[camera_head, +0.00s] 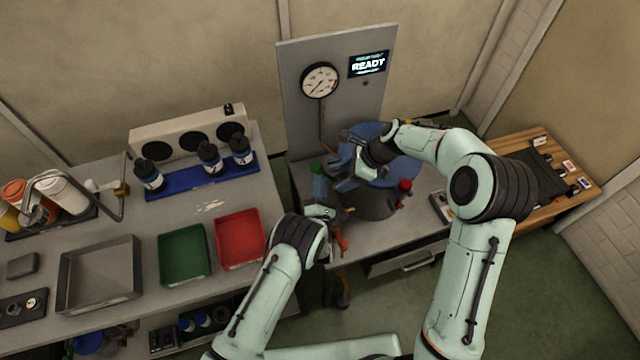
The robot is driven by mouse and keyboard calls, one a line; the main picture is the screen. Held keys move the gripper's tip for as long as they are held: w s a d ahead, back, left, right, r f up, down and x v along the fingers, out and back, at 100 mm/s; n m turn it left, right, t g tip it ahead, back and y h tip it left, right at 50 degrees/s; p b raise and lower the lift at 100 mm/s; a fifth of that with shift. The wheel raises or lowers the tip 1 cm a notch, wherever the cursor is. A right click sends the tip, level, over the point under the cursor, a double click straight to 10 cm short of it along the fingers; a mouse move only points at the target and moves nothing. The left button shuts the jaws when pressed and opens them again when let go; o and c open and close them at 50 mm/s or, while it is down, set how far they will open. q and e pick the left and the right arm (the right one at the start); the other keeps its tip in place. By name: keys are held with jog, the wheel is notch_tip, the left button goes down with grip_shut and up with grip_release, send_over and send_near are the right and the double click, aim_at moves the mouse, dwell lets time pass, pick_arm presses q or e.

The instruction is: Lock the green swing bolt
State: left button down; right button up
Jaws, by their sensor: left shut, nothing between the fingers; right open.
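The cylinder stands on the grey bench, with a blue round lid (396,168) over a dark grey body (372,207). A swing bolt with a green end (316,168) is at the left side of the cylinder, and a red-ended bolt (405,187) is at its right front. An orange-ended bolt (341,240) hangs at the front left. My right gripper (350,160) is open over the left part of the lid, just right of the green bolt. My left gripper (345,211) is shut and empty, below the green bolt. Whether the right fingers touch anything is unclear.
The left bench holds a red tray (240,239), a green tray (184,254) and a blue bottle rack (202,178). A wooden table (560,195) stands at right.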

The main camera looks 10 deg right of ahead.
jog(key=s+d+f+m+g+h, duration=0.1)
jog(key=s+d+f, duration=0.3)
jog(key=s+f, duration=0.35)
jog(key=s+d+f+m+g+h, duration=0.15)
jog(key=s+d+f, duration=0.25)
jog(key=s+f, duration=0.4)
pick_arm(q)
jog(key=shift+s+d+f+g+b, duration=0.2)
jog(key=shift+s+f+b, duration=0.35)
jog(key=shift+b, duration=0.4)
jog(key=shift+s+d+f+g+b, duration=0.1)
jog(key=shift+s+d+f+b, duration=0.2)
jog(key=shift+f+b, duration=0.5)
pick_arm(e)
jog(key=s+a+f+n, duration=0.5)
jog(key=s+f+n, duration=0.2)
jog(key=s+n, duration=0.2)
jog(key=s+a+f+n, duration=0.4)
jog(key=s+f+n, duration=0.3)
jog(key=s+n, duration=0.3)
jog(key=shift+s+a, duration=0.35)
jog(key=shift+s, duration=0.45)
